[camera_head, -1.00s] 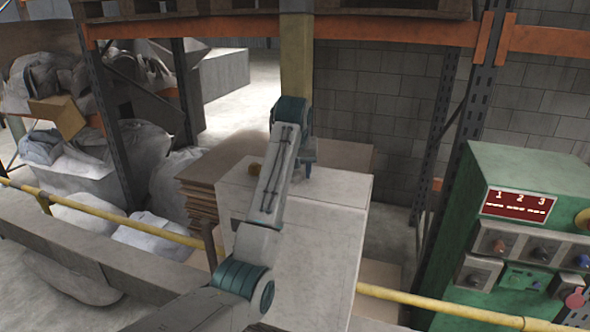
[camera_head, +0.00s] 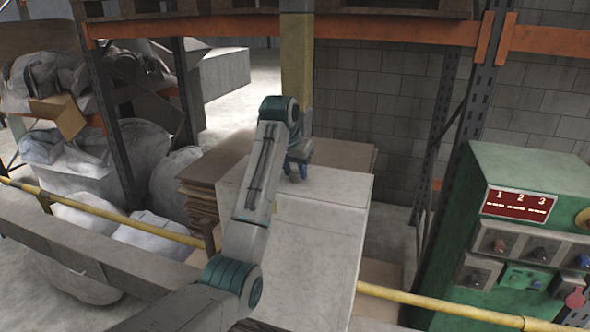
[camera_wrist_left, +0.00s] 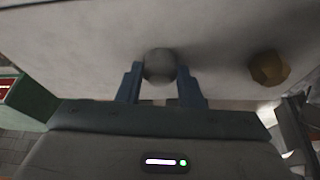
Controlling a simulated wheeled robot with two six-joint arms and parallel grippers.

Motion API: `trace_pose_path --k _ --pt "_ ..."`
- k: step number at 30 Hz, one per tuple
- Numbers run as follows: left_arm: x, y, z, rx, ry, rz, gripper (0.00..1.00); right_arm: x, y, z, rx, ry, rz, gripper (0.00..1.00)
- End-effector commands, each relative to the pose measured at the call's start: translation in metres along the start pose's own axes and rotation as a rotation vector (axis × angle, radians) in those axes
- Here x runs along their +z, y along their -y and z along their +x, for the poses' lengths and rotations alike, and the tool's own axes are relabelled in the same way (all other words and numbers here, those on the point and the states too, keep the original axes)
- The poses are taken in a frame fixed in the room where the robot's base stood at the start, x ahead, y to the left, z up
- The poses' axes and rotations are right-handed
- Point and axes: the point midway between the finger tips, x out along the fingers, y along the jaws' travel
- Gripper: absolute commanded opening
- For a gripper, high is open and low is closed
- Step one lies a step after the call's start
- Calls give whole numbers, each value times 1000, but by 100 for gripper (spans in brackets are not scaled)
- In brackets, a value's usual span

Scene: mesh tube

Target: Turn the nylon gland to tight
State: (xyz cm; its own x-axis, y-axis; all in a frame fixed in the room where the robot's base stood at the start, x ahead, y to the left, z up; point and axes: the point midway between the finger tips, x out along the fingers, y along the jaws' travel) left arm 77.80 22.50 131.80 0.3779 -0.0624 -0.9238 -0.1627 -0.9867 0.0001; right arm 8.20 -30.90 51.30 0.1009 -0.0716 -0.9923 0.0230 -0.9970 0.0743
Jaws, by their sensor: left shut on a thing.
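The nylon gland looks like a grey rounded knob (camera_wrist_left: 159,62) on the pale face of a box (camera_wrist_left: 75,40) in the left wrist view. My left gripper (camera_wrist_left: 159,76) has its two blue fingers on either side of this knob and is shut on it. In the head view my left gripper (camera_head: 297,171) is at the top of the pale box (camera_head: 322,215), and the knob is hidden there. A brass-coloured faceted fitting (camera_wrist_left: 268,68) sits on the same face, to the right of the fingers and apart from them. My right gripper is not in view.
A green control cabinet (camera_head: 500,170) with knobs and a red display stands at the right. A yellow rail (camera_head: 455,310) crosses the front. Stacked brown boards (camera_head: 203,190) lie left of the box, and an orange rack beam (camera_head: 400,32) runs above.

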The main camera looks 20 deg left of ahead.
Motion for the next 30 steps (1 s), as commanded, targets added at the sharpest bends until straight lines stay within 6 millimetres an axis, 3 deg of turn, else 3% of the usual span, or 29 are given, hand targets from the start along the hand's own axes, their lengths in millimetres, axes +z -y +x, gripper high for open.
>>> trace_pose_path --k 15,30 --pt "-1 3 0 175 0 421 11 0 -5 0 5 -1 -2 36" --pt "-1 4 1 253 0 609 11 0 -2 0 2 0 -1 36"
